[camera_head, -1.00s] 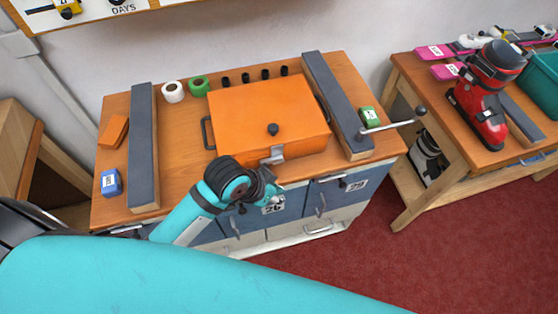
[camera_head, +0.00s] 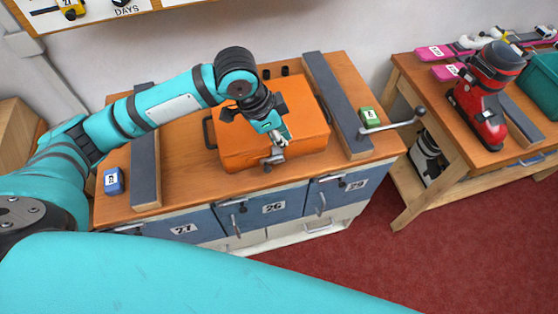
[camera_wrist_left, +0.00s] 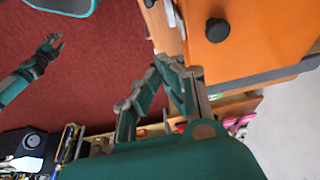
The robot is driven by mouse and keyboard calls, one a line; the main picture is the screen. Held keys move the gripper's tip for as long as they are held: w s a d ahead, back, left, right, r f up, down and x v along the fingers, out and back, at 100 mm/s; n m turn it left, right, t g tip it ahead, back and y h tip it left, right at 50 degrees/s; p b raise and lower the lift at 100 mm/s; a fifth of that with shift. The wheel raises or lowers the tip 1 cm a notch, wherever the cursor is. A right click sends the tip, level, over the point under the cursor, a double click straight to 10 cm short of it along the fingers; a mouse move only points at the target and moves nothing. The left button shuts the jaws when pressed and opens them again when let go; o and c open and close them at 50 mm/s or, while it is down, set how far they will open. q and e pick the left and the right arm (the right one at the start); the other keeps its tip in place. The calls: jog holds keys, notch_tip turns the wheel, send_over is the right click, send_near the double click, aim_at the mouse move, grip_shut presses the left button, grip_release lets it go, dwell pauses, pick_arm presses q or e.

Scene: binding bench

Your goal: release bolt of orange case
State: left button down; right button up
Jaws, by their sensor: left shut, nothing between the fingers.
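The orange case (camera_head: 230,145) lies shut on the wooden bench, with a metal bolt (camera_head: 273,158) at its front edge. My left gripper (camera_head: 280,145) is shut and empty, pointing down over the case's front, close above the bolt. Contact cannot be told. The arm hides the lid's black knob in the head view; the left wrist view shows the knob (camera_wrist_left: 217,30) on the case (camera_wrist_left: 265,35). There the closed left fingers (camera_wrist_left: 158,68) are beside the case's front. My right gripper (camera_wrist_left: 52,43) appears small at the left wrist view's left; its opening is unclear.
Two dark padded bars (camera_head: 338,105) (camera_head: 146,175) flank the case. A green block (camera_head: 370,117) and crank handle (camera_head: 405,123) are at the right, a blue block (camera_head: 113,181) at the left. A red boot (camera_head: 488,95) stands on another table.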

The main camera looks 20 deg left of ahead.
pick_arm(q)
jog(key=p+x, duration=0.2)
jog(key=x, duration=0.7)
jog(key=shift+d+f, duration=0.15)
jog(key=shift+f, duration=0.1)
jog(key=a, duration=0.1)
jog(key=s+a+f+p, duration=0.1)
jog(key=shift+s+a+p, duration=0.2)
jog(key=shift+a+p, duration=0.05)
jog(key=shift+p, duration=0.05)
jog(key=shift+s+a+f, duration=0.15)
jog(key=shift+s+a, duration=0.15)
jog(key=shift+a, duration=0.1)
jog(key=shift+f, duration=0.1)
jog(key=shift+d, duration=0.1)
